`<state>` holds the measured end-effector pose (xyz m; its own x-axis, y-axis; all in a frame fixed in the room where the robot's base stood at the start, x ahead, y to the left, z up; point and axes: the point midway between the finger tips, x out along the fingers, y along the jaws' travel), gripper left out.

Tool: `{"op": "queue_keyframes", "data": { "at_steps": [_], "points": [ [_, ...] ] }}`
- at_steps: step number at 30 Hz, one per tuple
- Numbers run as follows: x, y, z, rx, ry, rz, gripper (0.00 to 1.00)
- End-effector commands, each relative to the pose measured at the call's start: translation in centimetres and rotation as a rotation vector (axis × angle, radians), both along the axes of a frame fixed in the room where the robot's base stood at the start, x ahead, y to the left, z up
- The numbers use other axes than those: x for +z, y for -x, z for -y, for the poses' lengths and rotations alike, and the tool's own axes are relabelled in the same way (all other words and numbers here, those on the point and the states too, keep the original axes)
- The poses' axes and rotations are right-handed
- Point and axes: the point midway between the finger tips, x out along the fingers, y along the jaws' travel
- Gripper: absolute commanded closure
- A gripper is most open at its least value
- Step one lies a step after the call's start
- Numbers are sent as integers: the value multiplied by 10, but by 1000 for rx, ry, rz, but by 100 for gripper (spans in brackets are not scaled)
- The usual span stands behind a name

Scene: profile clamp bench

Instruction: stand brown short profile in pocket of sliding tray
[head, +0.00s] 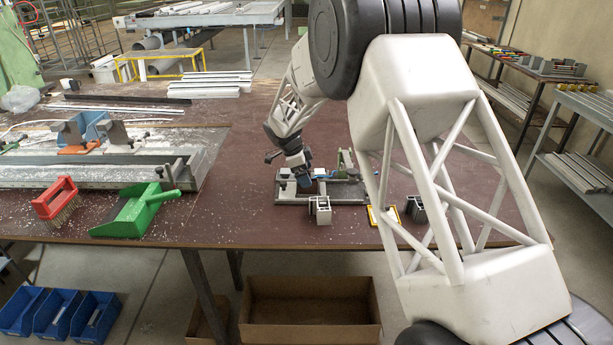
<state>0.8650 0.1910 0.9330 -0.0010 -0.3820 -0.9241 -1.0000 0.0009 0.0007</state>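My gripper (303,181) points down over a grey clamp fixture (350,194) on the brown bench. It is small in the view, and I cannot tell whether its fingers are open or hold anything. A short grey-and-dark profile piece (320,210) stands upright at the fixture's front edge. A similar piece (416,209) stands further right, beside a yellow-edged flat item (383,215) partly behind my arm. No profile is clearly brown at this size. I cannot make out the sliding tray or its pocket for certain.
A green dustpan (125,215) and a red brush (58,203) lie at the left front. A metal rail with clamps (100,165) fills the left side. White profiles (210,85) lie at the back. The bench between dustpan and fixture is mostly clear.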

Motion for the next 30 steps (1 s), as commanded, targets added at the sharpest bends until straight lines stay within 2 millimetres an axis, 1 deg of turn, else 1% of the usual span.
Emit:
{"op": "queue_keyframes", "data": {
  "at_steps": [9, 15, 19, 30],
  "points": [
    [37, 0, -15, 0, 0, 1, 0],
    [54, 0, -23, 1, 0, 1, 0],
    [59, 0, -24, 1, 1, 0, 0],
    [60, 0, -24, 2, 0, -1, 0]
  ]
}}
